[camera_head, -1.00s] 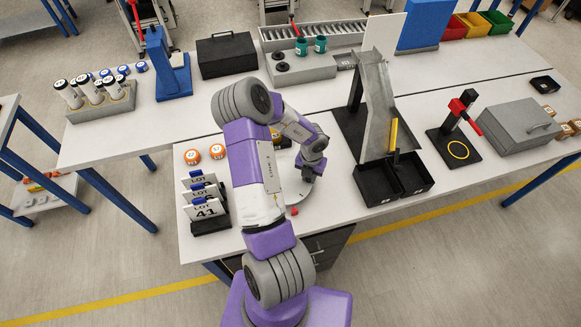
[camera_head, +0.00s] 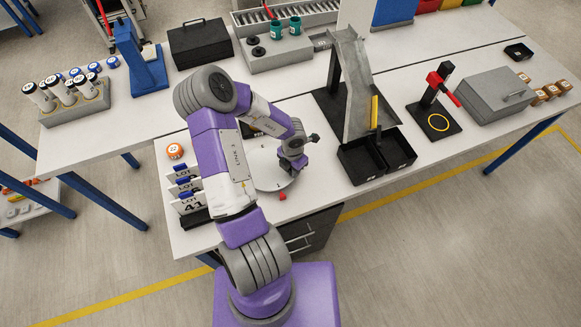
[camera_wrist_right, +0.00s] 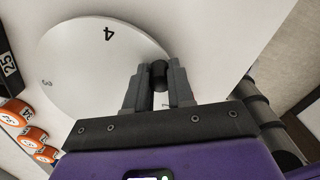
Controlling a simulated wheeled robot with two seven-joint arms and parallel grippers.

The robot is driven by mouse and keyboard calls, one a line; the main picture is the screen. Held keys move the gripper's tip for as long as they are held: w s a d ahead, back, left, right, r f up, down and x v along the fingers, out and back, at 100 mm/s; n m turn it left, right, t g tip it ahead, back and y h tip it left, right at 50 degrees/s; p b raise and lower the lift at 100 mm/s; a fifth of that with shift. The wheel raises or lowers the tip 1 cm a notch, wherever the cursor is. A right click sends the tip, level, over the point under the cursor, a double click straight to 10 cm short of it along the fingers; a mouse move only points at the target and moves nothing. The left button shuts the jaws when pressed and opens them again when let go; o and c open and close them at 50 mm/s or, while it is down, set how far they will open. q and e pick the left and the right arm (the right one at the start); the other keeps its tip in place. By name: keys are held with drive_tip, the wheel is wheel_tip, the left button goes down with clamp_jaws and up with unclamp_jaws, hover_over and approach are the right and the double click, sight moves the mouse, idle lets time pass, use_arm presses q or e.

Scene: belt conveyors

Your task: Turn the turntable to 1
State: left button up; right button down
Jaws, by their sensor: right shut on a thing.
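The turntable is a white disc (camera_head: 268,178) on the near table, partly hidden by my right arm. In the right wrist view the disc (camera_wrist_right: 85,65) shows a "4" near its far edge and another mark, too small to read surely, at its left. My right gripper (camera_wrist_right: 158,80) is shut on a black knob (camera_wrist_right: 159,70) at the disc's edge. In the head view the right wrist is over the disc's right side, its fingertips hidden. A small red marker (camera_head: 282,196) lies at the disc's front edge. My left gripper is not in view.
Numbered LOT cards (camera_head: 190,203) stand left of the disc, with an orange puck (camera_head: 175,151) behind them. A metal chute (camera_head: 355,85) with black bins (camera_head: 362,163) stands to the right. A red-armed stand (camera_head: 436,88) and grey box (camera_head: 495,95) are farther right.

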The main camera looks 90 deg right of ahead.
drive_tip(key=c, duration=1)
unclamp_jaws()
drive_tip(key=shift+a, duration=0.1)
wheel_tip(320, 180, up, 8)
drive_tip(key=shift+f+p, duration=0.2)
drive_tip(key=shift+p, duration=0.95)
